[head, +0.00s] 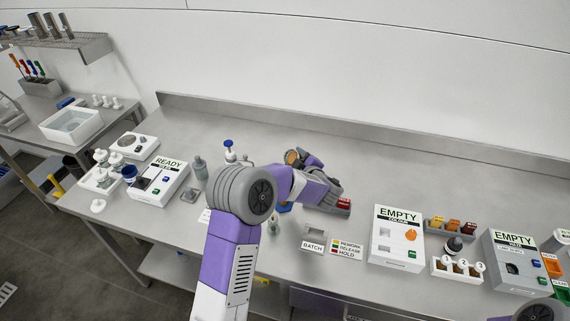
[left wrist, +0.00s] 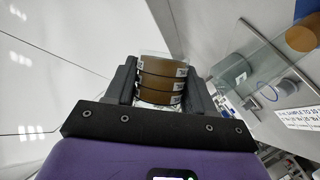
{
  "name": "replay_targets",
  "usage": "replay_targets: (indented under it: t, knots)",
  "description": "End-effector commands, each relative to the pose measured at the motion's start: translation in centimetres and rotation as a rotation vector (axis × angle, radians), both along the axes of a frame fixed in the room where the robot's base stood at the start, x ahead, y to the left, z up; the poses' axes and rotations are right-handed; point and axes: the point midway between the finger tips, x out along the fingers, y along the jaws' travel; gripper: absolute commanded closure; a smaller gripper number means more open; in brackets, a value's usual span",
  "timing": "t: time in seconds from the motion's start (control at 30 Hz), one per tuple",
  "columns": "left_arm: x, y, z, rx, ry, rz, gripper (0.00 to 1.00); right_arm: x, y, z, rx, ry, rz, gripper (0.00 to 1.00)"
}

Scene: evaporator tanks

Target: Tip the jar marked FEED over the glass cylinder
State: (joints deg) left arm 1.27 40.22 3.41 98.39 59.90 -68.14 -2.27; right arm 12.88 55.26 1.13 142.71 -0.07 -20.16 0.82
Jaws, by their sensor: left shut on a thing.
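My left gripper (head: 293,158) is raised over the middle of the bench, in the head view. In the left wrist view (left wrist: 160,80) its two dark fingers are shut on a clear jar with brown contents (left wrist: 162,82). Small white label pieces show at the jar's sides; I cannot read FEED on them. The jar shows as a small orange-brown round (head: 292,157) in the head view. A clear glass shape, apparently the glass cylinder (left wrist: 250,62), lies right of the jar in the left wrist view, apart from it. My left arm hides the bench below. My right gripper is out of view.
White EMPTY boxes (head: 397,236) (head: 512,263) and a numbered rack (head: 457,269) stand to the right. The back of the bench is clear.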

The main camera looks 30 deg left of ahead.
Motion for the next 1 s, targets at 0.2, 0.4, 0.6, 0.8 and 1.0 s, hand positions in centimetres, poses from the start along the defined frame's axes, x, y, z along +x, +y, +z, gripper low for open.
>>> replay_targets:
  t: [0.2,0.4,0.6,0.8,1.0]
  knots:
    - [0.02,0.0,0.11,-0.002,-0.008,0.0,0.84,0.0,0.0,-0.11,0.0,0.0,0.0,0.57]
    - [0.02,0.01,0.13,-0.002,-0.008,0.0,0.84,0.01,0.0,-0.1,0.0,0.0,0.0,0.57]
    - [0.02,0.02,0.12,-0.004,-0.011,0.0,0.84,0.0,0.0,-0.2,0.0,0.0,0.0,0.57]
    - [0.04,0.01,0.15,-0.011,-0.028,0.0,0.84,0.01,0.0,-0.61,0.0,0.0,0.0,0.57]
    - [0.05,0.02,0.28,-0.018,-0.043,0.001,0.84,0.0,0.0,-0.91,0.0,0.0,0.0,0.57]
